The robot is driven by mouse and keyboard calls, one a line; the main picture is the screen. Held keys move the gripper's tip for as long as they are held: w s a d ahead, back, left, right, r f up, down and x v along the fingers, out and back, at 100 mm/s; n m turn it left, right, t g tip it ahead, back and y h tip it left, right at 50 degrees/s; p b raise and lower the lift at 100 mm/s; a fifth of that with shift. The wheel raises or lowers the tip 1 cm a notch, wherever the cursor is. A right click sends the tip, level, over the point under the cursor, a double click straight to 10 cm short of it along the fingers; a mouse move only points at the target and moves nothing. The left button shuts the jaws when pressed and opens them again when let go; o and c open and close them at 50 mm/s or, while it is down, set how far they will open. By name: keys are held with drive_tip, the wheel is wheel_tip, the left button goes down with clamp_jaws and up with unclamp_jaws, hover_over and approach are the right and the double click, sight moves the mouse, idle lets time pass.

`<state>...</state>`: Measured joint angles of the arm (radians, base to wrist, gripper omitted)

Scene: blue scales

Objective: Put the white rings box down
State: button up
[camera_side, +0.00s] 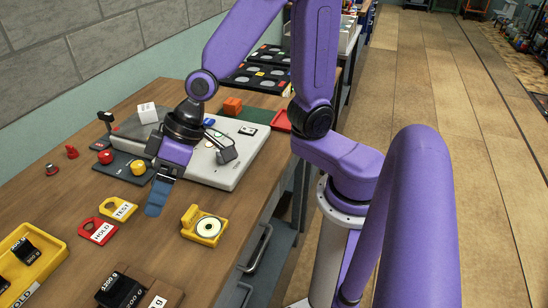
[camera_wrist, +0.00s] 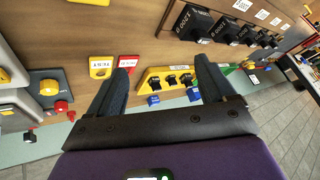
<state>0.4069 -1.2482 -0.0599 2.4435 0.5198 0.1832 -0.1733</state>
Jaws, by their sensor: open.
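A small white box with dark print, which looks like the white rings box (camera_side: 148,112), stands near the wall end of the pale grey scale (camera_side: 222,180) in the side view. The lettering is too small to read. It appears to rest on a grey surface there, apart from my fingers. My gripper (camera_side: 192,180) is open and empty over the front part of the scale, its fingers spread wide. The wrist view shows both fingers (camera_wrist: 160,68) apart with nothing held between them. I cannot make out the white box in the wrist view.
A yellow holder with a disc (camera_side: 208,228), a red HOLD tag (camera_side: 97,231) and a yellow TEST tag (camera_side: 119,208) lie in front of the scale. A yellow tray (camera_side: 28,262) holds black weights. An orange block (camera_side: 232,105) stands behind. Bare wood lies between the tags and tray.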

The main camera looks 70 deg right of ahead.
drive_tip(key=s+d+n+g+h, duration=0.3)
drive_tip(key=s+d+n+h, duration=0.2)
drive_tip(key=s+d, duration=0.9)
drive_tip(key=shift+s+d+n+g, duration=0.35)
drive_tip(key=shift+s+n, duration=0.45)
drive_tip(key=shift+s, duration=0.3)
drive_tip(key=w+a+r+m, duration=0.3)
drive_tip(key=w, duration=0.4)
drive_tip(key=w+a+r+m, duration=0.2)
drive_tip(key=w+m, duration=0.1)
drive_tip(key=w, duration=0.4)
drive_tip(key=w+r+m, duration=0.4)
drive_tip(key=w+m, duration=0.1)
drive_tip(key=w, duration=0.8)
drive_tip(key=r+m+h, duration=0.2)
drive_tip(key=m, duration=0.9)
hover_over(146, 107)
drive_tip(key=s+a, duration=0.1)
drive_tip(key=shift+t, duration=0.45)
drive_tip(key=f, duration=1.1)
drive_tip(key=w+d+f, duration=0.1)
drive_tip(key=f, duration=0.4)
drive_tip(key=shift+f, duration=0.35)
